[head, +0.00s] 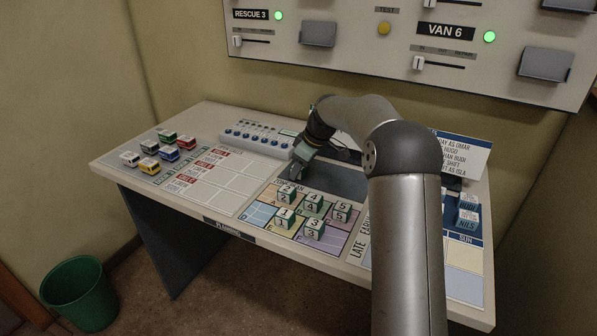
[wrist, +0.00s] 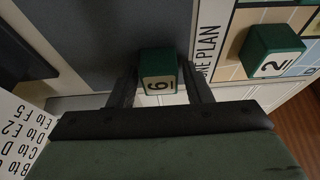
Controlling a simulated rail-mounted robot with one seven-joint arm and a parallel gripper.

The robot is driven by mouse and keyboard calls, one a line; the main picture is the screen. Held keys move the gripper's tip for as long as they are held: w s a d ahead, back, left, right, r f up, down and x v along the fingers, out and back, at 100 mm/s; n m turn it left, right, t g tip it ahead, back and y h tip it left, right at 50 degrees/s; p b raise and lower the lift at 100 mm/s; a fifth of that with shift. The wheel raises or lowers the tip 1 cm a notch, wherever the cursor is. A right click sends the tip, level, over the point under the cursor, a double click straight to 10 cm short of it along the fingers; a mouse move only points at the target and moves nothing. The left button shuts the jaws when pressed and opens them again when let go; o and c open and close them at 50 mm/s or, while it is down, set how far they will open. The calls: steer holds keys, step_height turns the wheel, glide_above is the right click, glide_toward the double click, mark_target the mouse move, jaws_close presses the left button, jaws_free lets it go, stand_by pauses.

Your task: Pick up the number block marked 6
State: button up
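The number block marked 6 (wrist: 158,88) is a green cube with a pale numbered face. In the wrist view it sits between the two fingertips of my gripper (wrist: 160,84), over the dark panel. The fingers stand on either side of it, with what look like narrow gaps, so my gripper seems open around it. In the head view my gripper (head: 298,168) is low over the dark panel (head: 345,180), behind the other number blocks. The block marked 6 is not visible there.
Number blocks marked 2 (head: 287,193), 4 (head: 313,205), 5 (head: 342,211), 1 (head: 285,218) and 3 (head: 314,229) stand on the coloured plan close in front. Block 2 also shows in the wrist view (wrist: 272,54).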

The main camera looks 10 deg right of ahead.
steer(key=c, duration=0.6)
steer(key=shift+c, duration=0.2)
